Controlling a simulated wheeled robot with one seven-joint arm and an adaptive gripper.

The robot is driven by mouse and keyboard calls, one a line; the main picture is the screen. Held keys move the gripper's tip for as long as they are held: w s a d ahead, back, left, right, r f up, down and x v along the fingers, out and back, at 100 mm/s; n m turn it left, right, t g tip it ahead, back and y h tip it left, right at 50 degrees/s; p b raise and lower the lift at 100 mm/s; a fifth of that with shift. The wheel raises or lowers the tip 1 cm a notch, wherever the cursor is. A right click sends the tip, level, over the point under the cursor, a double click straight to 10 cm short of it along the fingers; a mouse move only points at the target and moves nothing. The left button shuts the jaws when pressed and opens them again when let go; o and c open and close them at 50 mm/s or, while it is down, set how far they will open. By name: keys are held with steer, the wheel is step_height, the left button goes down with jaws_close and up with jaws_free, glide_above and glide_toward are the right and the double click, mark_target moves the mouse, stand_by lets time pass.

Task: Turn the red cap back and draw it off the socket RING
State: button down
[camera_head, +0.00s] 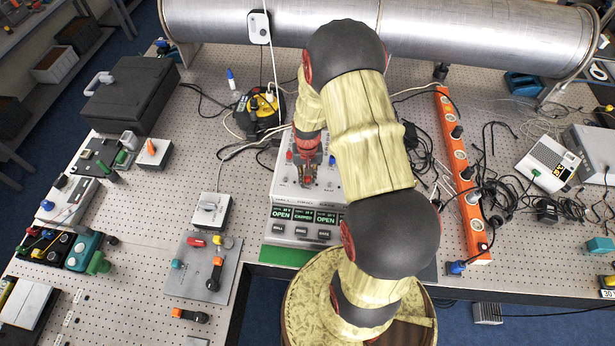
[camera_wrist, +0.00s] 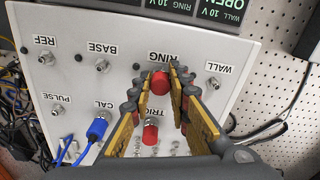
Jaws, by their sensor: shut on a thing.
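The white panel (camera_wrist: 215,115) fills much of the wrist view, with sockets labelled REF, BASE, RING, WALL, PULSE, CAL and TRIG. A red cap (camera_wrist: 160,83) is at the RING label, between the two fingertips of my gripper (camera_wrist: 161,84), which is shut on it. I cannot tell whether it is still seated on the socket. A second red cap (camera_wrist: 150,133) is at TRIG, below and between the fingers. In the head view my gripper (camera_head: 307,172) is over the panel box (camera_head: 322,192); the held cap is not clear there.
A blue plug (camera_wrist: 97,128) with a cable is at CAL, left of the fingers. The box's display (camera_head: 301,215) reads OPEN in places. An orange power strip (camera_head: 462,180) stands to the right, with loose cables. A white switch box (camera_head: 211,210) is to the left.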

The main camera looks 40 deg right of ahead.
steer(key=n, duration=0.5)
steer(key=shift+b, duration=0.4)
steer(key=shift+n, duration=0.8)
steer(key=n, duration=0.3)
steer(key=shift+b, duration=0.4)
steer(key=shift+n, duration=0.3)
